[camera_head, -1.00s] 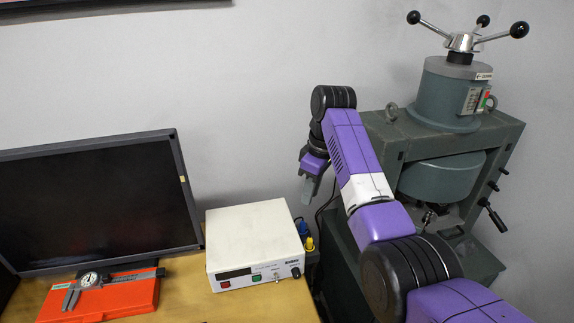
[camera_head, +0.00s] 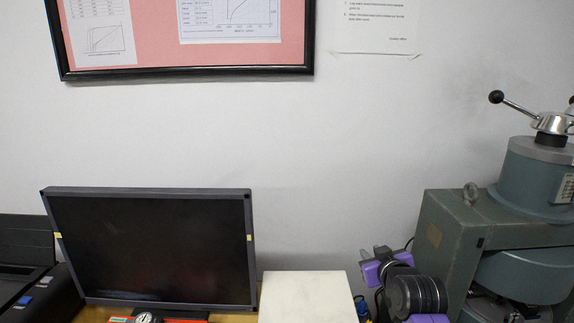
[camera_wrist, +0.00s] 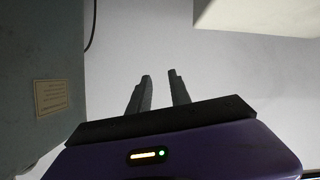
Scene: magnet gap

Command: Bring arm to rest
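My gripper (camera_wrist: 159,75) shows in the wrist view with its two grey fingers apart and nothing between them. In the head view my purple and black arm (camera_head: 417,294) is at the bottom right, between the white box and the green magnet frame; the gripper end is small there, and its fingers are hard to make out. The grey-green magnet (camera_head: 455,250) stands at the right edge of the head view. A grey-green surface with a label (camera_wrist: 52,97) is close at the left of the wrist view.
A dark monitor (camera_head: 155,250) and a white instrument box (camera_head: 308,298) stand left of my arm. A pale block corner (camera_wrist: 255,15) shows at the top right of the wrist view. A framed board (camera_head: 190,72) hangs on the wall. The wall area above my arm is clear.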

